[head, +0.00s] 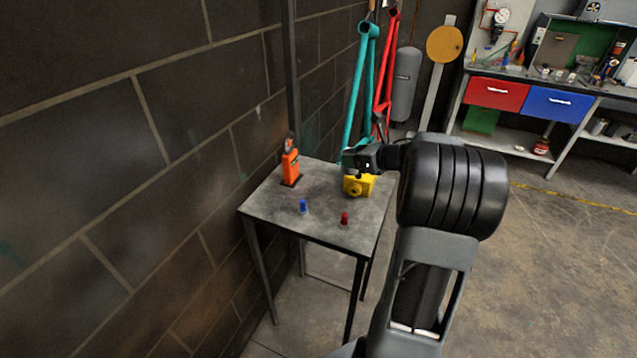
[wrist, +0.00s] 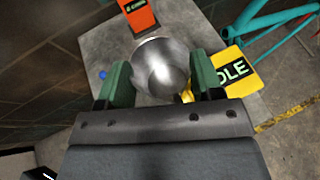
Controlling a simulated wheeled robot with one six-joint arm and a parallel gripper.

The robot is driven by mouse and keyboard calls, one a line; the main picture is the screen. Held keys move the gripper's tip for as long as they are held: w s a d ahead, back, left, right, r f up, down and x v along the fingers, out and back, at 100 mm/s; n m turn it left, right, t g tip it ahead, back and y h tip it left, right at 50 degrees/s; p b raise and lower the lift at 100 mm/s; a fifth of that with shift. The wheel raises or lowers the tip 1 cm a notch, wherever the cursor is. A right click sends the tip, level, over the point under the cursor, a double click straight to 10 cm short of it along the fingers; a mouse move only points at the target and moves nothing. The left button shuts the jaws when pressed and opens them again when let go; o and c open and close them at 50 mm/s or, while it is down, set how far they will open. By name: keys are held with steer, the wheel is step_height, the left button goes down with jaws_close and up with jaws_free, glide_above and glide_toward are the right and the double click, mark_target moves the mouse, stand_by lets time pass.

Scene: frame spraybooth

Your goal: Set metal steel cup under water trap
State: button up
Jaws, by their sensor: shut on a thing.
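The metal steel cup (wrist: 160,68) is between the two green fingers of my gripper (wrist: 163,85) in the wrist view. The gripper is shut on it, and the open mouth and shiny inside face the camera. In the head view my gripper (head: 357,160) is above the back right part of a small grey table (head: 265,208); the cup is hard to make out there. A pressure gauge (head: 501,16) with a dark fitting below it hangs above the workbench at the back right. I cannot tell whether that fitting is the water trap.
On the small table stand an orange tool (head: 290,167), a yellow block (head: 355,188), a blue piece (head: 303,207) and a red piece (head: 344,219). Teal and red frames hang behind it. The workbench (head: 560,92) has red and blue drawers. Floor between is clear.

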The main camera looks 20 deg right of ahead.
steer(key=shift+m, duration=0.3)
steer(key=w+a+f, duration=0.3)
steer(key=a+f, duration=0.1)
steer(key=f, duration=0.1)
steer(key=w+a+f+p, duration=0.1)
steer(key=w+a+f, duration=0.1)
steer(key=f, duration=0.1)
steer(key=shift+w, duration=0.35)
steer(key=f, duration=0.2)
steer(key=p, duration=0.1)
steer(key=shift+w+a+f, duration=0.25)
steer(key=shift+f, duration=0.15)
steer(key=shift+f+h, duration=0.3)
steer(key=shift+f, duration=0.15)
steer(key=shift+f+b, duration=0.2)
steer(key=shift+b, duration=0.1)
steer(key=o, duration=1)
steer(key=shift+r, duration=0.1)
